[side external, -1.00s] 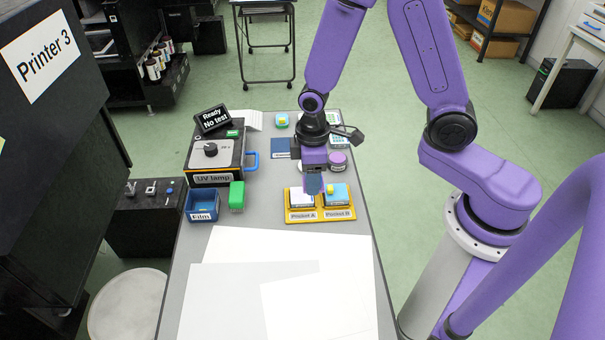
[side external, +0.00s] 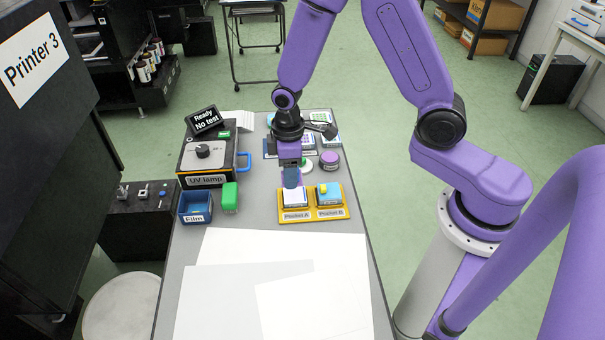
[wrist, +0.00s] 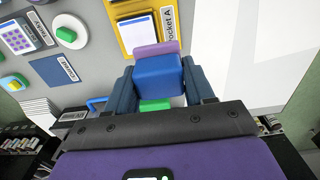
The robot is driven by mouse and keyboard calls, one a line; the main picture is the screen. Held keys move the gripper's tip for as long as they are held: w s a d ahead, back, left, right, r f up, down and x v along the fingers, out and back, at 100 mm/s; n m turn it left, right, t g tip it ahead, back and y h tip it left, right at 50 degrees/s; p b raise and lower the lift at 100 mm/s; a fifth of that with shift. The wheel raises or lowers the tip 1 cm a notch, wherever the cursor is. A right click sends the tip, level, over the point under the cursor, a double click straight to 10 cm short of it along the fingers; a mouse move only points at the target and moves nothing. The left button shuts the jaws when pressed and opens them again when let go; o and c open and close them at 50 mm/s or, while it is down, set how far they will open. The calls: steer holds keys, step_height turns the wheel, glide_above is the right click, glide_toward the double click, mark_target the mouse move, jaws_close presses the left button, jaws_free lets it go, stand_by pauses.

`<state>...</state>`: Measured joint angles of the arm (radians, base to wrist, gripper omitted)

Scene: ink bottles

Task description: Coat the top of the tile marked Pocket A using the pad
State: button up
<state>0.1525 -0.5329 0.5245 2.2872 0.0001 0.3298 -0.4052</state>
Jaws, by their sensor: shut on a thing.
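My gripper (side external: 291,180) is shut on the pad (wrist: 157,76), a blue block with a mauve strip along its far edge. In the wrist view the fingers (wrist: 160,88) sit on either side of the block. The tile marked Pocket A (side external: 295,196) has a white top and sits in the left pocket of the yellow tray (side external: 311,219). It also shows in the wrist view (wrist: 138,35), beyond the pad. The pad is above the tile's back left part in the side view; I cannot tell whether it touches.
Pocket B holds a blue-topped tile (side external: 334,197) with a yellow piece on it. The UV lamp box (side external: 204,160), blue Film bin (side external: 195,208) and green block (side external: 230,196) are left. White sheets (side external: 270,280) cover the front.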

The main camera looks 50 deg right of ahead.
mark_target(305, 194)
steer(key=shift+w+d+f, duration=0.1)
steer(key=shift+w+f, duration=0.65)
steer(key=shift+f, duration=0.5)
steer(key=shift+w+d+f, duration=0.15)
steer(key=shift+w+f, duration=0.6)
steer(key=shift+f, duration=0.45)
steer(key=shift+w+d+f, duration=0.1)
steer(key=shift+w+f, duration=0.65)
steer(key=shift+f, duration=0.5)
steer(key=shift+f, duration=0.95)
steer(key=shift+s, duration=0.1)
steer(key=shift+s+d+r, duration=0.1)
steer(key=shift+s+d, duration=1)
steer(key=shift+d, duration=0.1)
steer(key=shift+s+d, duration=1.15)
steer(key=shift+f, duration=0.2)
steer(key=shift+c, duration=0.3)
